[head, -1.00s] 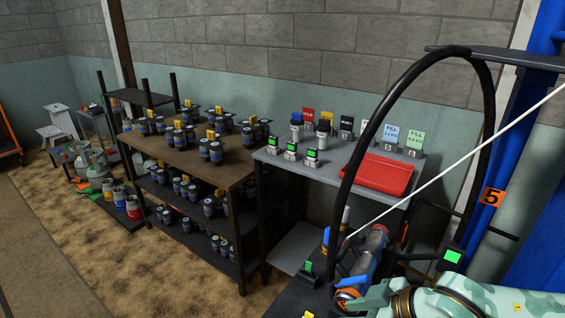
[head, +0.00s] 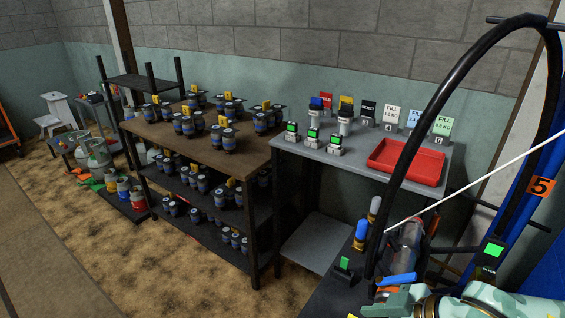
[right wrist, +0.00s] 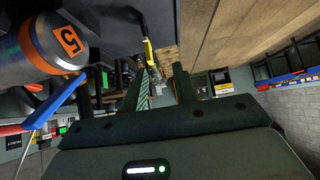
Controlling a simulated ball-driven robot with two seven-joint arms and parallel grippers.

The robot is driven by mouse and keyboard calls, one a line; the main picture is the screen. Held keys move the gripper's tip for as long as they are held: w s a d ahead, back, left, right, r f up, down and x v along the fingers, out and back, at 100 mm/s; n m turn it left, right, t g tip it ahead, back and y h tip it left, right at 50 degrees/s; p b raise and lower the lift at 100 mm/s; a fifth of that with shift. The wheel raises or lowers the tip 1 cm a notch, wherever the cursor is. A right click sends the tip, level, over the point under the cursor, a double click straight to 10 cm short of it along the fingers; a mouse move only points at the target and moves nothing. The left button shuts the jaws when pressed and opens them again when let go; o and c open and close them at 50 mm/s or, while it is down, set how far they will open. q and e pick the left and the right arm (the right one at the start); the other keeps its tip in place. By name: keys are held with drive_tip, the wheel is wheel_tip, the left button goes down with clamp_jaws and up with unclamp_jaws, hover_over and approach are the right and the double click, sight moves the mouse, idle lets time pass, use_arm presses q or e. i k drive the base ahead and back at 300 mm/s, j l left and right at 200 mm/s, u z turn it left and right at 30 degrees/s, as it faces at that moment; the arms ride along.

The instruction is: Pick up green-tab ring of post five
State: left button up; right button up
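An orange "5" label (head: 541,187) is on the blue post at the right of the head view. A bright green tab (head: 489,250) sits on a black holder below it, and a smaller green tab (head: 344,263) stands on the dark bench. I cannot tell which tab belongs to the ring. My camouflage right arm (head: 450,303) enters at the bottom right. In the right wrist view my right gripper (right wrist: 161,80) has its two fingers apart with nothing clearly between them. A grey cylinder with an orange "5" label (right wrist: 69,40) is to their left. My left gripper is not in view.
A large black hose loop (head: 437,88) arches over the dark bench, crossed by a white line. A red tray (head: 407,164) is on the grey table (head: 330,162). A brown shelf (head: 185,148) holds several dark canisters. Open floor (head: 150,250) lies at the left.

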sight(344, 266)
drive_tip(key=k, duration=0.95)
